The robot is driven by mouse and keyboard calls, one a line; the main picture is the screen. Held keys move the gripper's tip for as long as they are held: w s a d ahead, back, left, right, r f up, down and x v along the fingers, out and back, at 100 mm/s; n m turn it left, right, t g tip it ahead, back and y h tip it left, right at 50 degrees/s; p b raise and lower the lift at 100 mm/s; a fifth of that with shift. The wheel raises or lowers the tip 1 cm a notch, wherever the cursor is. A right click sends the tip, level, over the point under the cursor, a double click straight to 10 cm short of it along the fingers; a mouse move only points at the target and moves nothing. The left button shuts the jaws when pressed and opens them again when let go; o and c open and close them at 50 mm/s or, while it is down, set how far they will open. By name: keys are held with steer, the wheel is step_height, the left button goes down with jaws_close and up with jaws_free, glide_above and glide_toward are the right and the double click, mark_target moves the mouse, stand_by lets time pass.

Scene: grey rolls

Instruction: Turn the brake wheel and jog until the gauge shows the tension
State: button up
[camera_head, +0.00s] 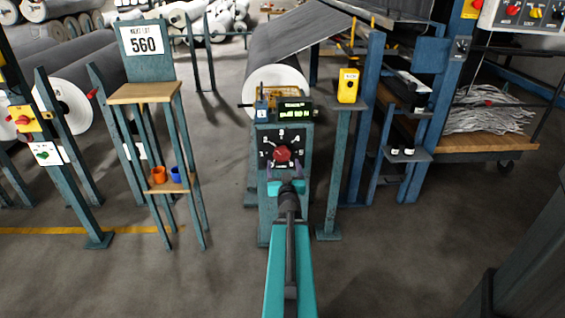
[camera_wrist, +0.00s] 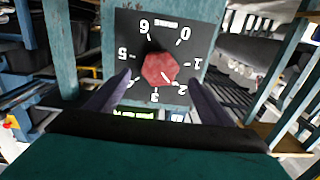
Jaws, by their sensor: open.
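The brake wheel is a red knob (camera_head: 282,154) on a black dial plate (camera_wrist: 190,28) with white numbers 0 to 6. In the wrist view the dial appears upside down, and the mark on the red knob (camera_wrist: 159,69) points close to 2. My gripper (camera_head: 285,172) is open in front of the dial. In the wrist view its two fingers (camera_wrist: 159,78) stand either side of the knob, with gaps visible. The gauge (camera_head: 292,112) above the dial has a lit green display, too small to read. A yellow box (camera_head: 348,86) with a button sits on a post to the right.
A sign (camera_head: 143,45) reading 560 stands above a wooden-topped stand (camera_head: 145,93) on the left; orange (camera_head: 159,175) and blue (camera_head: 175,175) cups sit on its lower shelf. A large grey roll (camera_head: 262,54) is behind the dial. Blue posts flank the right.

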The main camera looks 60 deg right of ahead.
mark_target(282, 155)
steer(key=shift+w+d+f+b, duration=0.1)
steer(key=shift+b, duration=0.2)
steer(key=shift+b+x, duration=0.3)
steer(key=shift+x, duration=2.55)
steer(key=shift+c, duration=0.4)
steer(key=c, duration=1)
steer(key=shift+n+b, duration=0.65)
steer(key=shift+n, duration=0.65)
steer(key=o, duration=1.1)
